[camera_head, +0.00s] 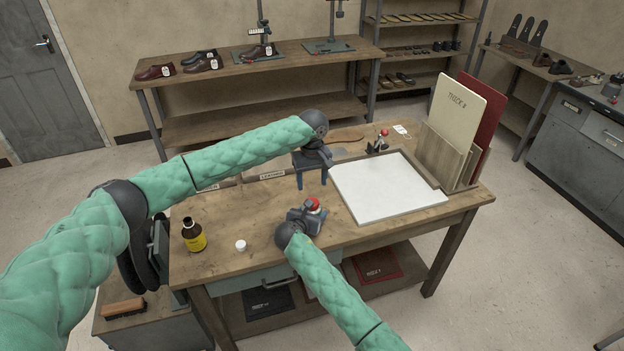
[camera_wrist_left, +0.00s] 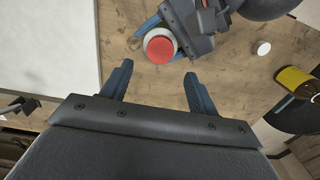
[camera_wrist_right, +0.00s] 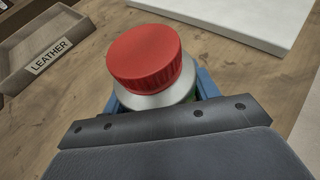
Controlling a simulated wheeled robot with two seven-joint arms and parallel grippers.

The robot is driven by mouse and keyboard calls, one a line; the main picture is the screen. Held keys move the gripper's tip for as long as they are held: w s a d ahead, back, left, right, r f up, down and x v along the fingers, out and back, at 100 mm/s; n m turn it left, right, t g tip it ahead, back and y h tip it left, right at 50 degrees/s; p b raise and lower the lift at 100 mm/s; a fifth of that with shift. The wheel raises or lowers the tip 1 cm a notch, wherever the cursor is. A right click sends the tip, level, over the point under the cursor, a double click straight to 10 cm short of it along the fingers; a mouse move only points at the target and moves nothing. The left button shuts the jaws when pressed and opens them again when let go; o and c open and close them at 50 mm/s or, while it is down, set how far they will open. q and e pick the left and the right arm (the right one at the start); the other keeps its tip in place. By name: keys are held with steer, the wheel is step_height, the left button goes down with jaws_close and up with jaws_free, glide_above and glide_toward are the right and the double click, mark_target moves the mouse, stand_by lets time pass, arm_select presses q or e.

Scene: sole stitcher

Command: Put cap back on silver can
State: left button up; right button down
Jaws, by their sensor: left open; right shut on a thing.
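The silver can (camera_wrist_right: 170,98) stands between the fingers of my right gripper (camera_head: 308,217), which is shut on it. A red ribbed cap (camera_wrist_right: 145,52) sits on top of the can; whether it is fully seated I cannot tell. The cap also shows in the head view (camera_head: 313,203) and from above in the left wrist view (camera_wrist_left: 160,50). My left gripper (camera_head: 312,178) is open and empty, fingers pointing down, above and behind the can. In the left wrist view its fingertips (camera_wrist_left: 158,70) are apart, with the cap just beyond them. The can's lower part is hidden.
A dark bottle with a yellow label (camera_head: 194,236) and a small white lidded pot (camera_head: 240,245) stand left on the workbench (camera_head: 270,255). A white board (camera_head: 385,188) lies at right, near upright panels (camera_head: 455,115). A LEATHER tray (camera_wrist_right: 45,60) lies left in the right wrist view.

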mark_target(312, 198)
arm_select(q)
steer(key=shift+f, duration=3.85)
steer(key=c, duration=1)
steer(key=m, duration=0.3)
steer(key=shift+s, duration=0.1)
steer(key=m, duration=0.4)
steer(key=shift+m, duration=0.3)
steer(key=m, duration=0.8)
steer(key=shift+m, duration=0.3)
